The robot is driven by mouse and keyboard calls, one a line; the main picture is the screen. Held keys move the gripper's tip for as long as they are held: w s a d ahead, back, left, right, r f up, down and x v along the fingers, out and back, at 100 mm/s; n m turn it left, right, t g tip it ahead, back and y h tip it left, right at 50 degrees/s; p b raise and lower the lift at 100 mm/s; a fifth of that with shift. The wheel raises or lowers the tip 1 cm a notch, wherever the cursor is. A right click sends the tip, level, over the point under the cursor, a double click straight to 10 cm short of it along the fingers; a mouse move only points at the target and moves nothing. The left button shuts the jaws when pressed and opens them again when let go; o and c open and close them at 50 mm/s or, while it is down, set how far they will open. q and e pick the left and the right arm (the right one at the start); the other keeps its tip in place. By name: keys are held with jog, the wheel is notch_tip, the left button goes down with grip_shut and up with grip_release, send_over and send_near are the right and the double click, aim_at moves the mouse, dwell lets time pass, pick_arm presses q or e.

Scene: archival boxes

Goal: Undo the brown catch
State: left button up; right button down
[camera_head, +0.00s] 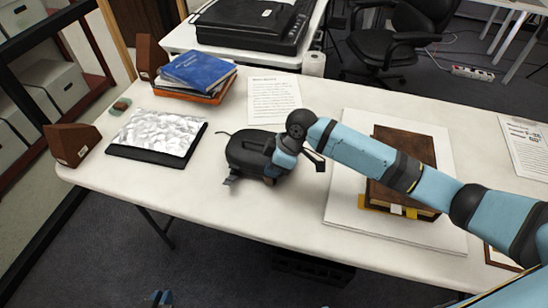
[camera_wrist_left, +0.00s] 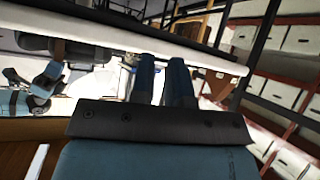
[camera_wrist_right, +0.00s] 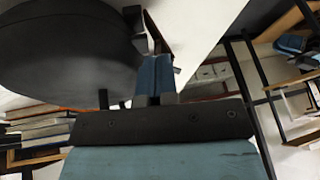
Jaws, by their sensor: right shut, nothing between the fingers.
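A thick brown book (camera_head: 408,150) lies on a white board (camera_head: 345,205) at the right of the table. Pale and yellow tabs show along its front edge. My right arm crosses in front of part of it. I cannot make out a brown catch for certain. My right gripper (camera_head: 272,178) is shut and empty, low beside a black rounded device (camera_head: 245,150), left of the board. Its fingers show together in the right wrist view (camera_wrist_right: 155,78). My left gripper (camera_head: 162,298) is below the table's front edge. In the left wrist view its fingers (camera_wrist_left: 163,82) stand apart with nothing between them.
A crumpled white sheet on a black tray (camera_head: 150,155), brown wedges (camera_head: 75,145) and a blue book (camera_head: 198,70) on a stack occupy the table's left. A paper sheet (camera_head: 272,98) lies at the back. A scanner (camera_head: 255,25) stands behind. The front middle is clear.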

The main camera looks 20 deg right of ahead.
jog(key=shift+s+a+r+t+h+p, duration=0.3)
jog(key=shift+s+r+p, duration=0.1)
jog(key=shift+p, duration=0.2)
jog(key=t+p, duration=0.1)
jog(key=s+a+t+h+p, duration=0.1)
jog(key=p, duration=0.1)
jog(key=shift+s+f+n, duration=0.25)
jog(key=shift+s+n, duration=0.05)
jog(key=shift+n, duration=0.1)
jog(key=shift+s+a+f+t+h+p, duration=0.2)
jog(key=shift+t+h+p, duration=0.15)
jog(key=shift+p, duration=0.4)
jog(key=shift+s+f, duration=0.1)
jog(key=shift+f, duration=0.25)
pick_arm(q)
jog(key=shift+m, duration=0.3)
jog(key=r, duration=0.4)
jog(key=shift+s+a, duration=0.35)
jog(key=shift+a, duration=0.05)
pick_arm(e)
jog(key=shift+d, duration=0.1)
pick_arm(q)
jog(key=shift+w+r+t, duration=0.15)
jog(key=shift+r+t, duration=0.15)
jog(key=shift+r, duration=0.25)
pick_arm(e)
jog(key=shift+w+d+f, duration=0.25)
jog(key=shift+w+d, duration=0.1)
jog(key=shift+w, duration=0.35)
